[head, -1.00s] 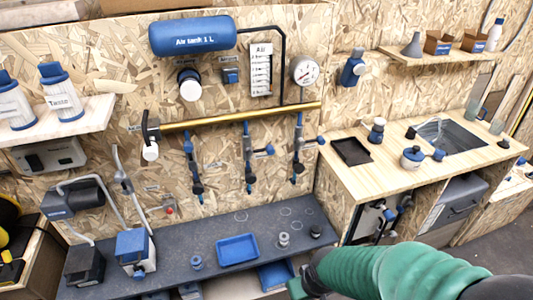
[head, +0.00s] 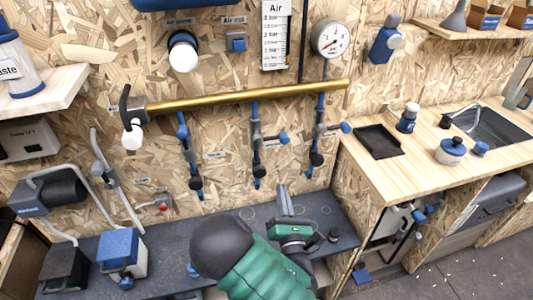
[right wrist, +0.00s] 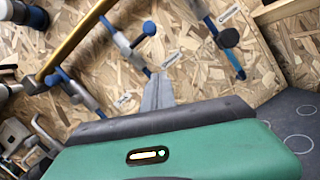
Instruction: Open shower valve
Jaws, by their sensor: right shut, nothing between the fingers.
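Three branch pipes with valves hang below a brass manifold pipe (head: 250,95): a left valve (head: 189,150), a middle valve (head: 257,140) and a right valve (head: 318,130). Their small labels are too blurred to tell which is the shower valve. My right gripper (head: 283,188) points up in front of the bench, below and between the middle and right valves, apart from them in the picture. Its fingers are shut and empty. In the right wrist view the shut fingers (right wrist: 158,78) point toward the board, with a blue-knobbed valve (right wrist: 148,29) beyond. My left gripper is out of view.
A dark bench (head: 345,232) runs under the pipes. A wooden counter (head: 420,165) with a dark tray (head: 378,140) and sink (head: 490,127) stands right. A round gauge (head: 331,38) hangs above the manifold. Left are a grey-blue pump (head: 122,250) and a shelf (head: 60,85).

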